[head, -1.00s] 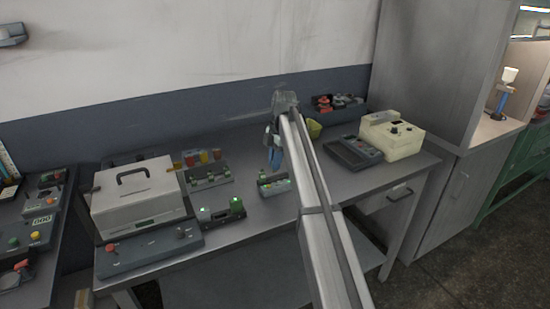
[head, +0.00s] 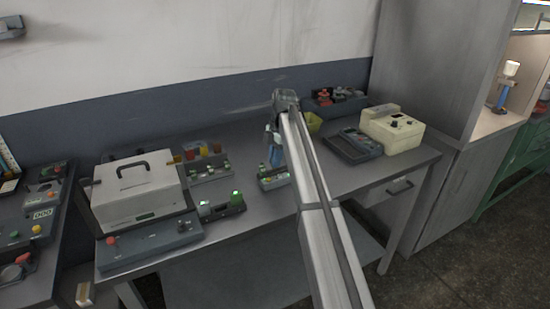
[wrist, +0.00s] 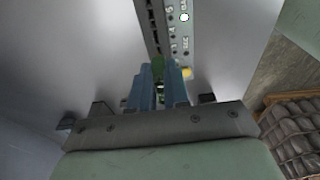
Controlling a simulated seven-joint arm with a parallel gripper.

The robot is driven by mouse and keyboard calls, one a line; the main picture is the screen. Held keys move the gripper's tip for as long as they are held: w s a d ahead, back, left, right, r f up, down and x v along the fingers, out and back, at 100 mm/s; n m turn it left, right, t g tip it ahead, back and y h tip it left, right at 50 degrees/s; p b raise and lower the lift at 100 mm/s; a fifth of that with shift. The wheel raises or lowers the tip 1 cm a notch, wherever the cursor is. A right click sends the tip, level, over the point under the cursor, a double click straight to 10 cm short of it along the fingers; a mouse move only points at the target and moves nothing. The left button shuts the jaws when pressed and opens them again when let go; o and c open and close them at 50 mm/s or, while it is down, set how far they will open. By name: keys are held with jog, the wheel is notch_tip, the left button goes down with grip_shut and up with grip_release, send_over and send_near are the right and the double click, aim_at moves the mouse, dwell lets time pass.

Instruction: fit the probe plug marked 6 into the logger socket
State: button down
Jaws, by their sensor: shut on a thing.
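My gripper (wrist: 161,84) has its two blue fingers shut on a small green plug (wrist: 158,66) in the wrist view. The number on the plug cannot be read. In the head view my gripper (head: 274,160) points down just above a small grey unit (head: 274,181) with a pale green top and a green piece standing at its left end. In the wrist view a narrow labelled panel (wrist: 178,38) with a row of dark slots lies beyond the fingertips. I cannot tell whether the plug touches it. Which unit is the logger, and its socket, are not clear.
A grey unit with green lights (head: 221,208) stands left of the gripper. A white case (head: 137,195) sits further left. Behind is a rack with coloured caps (head: 208,169). A cream instrument (head: 393,130) and a dark meter (head: 353,147) stand right. The bench front is bare.

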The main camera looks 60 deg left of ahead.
jog(key=shift+f, duration=0.85)
dwell(0.6)
jog(key=c, duration=1)
grip_release()
jog(key=r, duration=0.4)
jog(key=w+r, duration=0.1)
jog(key=r, duration=0.4)
jog(key=w+r, duration=0.1)
jog(key=r, duration=0.3)
jog(key=shift+r, duration=0.4)
jog(key=shift+w, duration=0.1)
